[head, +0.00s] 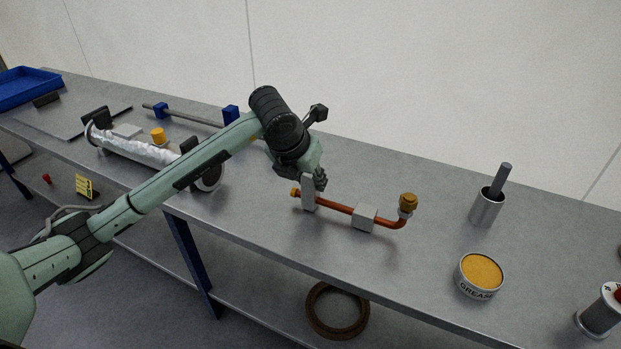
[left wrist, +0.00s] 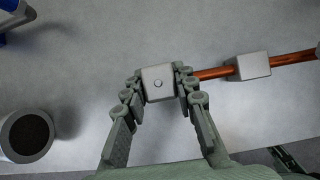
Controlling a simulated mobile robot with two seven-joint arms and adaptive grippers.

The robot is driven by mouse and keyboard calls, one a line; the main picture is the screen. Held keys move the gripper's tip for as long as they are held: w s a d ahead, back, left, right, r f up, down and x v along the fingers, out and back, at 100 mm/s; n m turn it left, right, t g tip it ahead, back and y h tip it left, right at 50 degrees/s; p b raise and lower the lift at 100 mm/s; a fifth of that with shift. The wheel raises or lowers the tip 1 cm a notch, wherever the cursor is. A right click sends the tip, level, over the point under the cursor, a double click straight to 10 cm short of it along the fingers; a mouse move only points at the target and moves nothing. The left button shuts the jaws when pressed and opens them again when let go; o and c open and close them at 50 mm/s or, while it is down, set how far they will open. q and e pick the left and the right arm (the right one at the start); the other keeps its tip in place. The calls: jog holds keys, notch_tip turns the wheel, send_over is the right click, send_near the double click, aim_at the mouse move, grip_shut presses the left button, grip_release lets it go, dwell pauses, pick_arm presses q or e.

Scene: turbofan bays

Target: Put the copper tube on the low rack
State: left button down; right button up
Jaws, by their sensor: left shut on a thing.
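The copper tube (head: 335,206) is reddish, with a brass fitting at each end, and bends up at its right end. Two grey blocks sit on it, one near its left end and one near its middle. It also shows in the left wrist view (left wrist: 290,60). My left gripper (head: 312,186) is shut on the left grey block (left wrist: 158,84), with fingers on both sides of it. I cannot tell whether the tube touches the bench. A grey bar between two blue blocks (head: 231,114) lies behind my arm; I cannot tell if it is the low rack. My right gripper is out of view.
A silver-wrapped duct (head: 135,149) lies left on the bench (head: 400,273). A metal cup (head: 486,208) with a rod, a grease tin (head: 481,276) and a spool (head: 601,312) stand right. A brown ring (head: 337,331) lies below. A blue tray (head: 30,86) is far left.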

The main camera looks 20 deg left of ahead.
pick_arm(q)
jog(key=shift+f, duration=0.15)
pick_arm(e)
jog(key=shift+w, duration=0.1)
pick_arm(q)
jog(key=c, duration=1.6)
grip_release()
jog(key=o, duration=0.4)
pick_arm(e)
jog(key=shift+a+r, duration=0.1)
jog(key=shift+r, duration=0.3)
pick_arm(q)
jog(key=shift+r, duration=0.2)
jog(key=v, duration=1.1)
jog(key=shift+s+r, duration=0.25)
jog(key=shift+r, duration=0.1)
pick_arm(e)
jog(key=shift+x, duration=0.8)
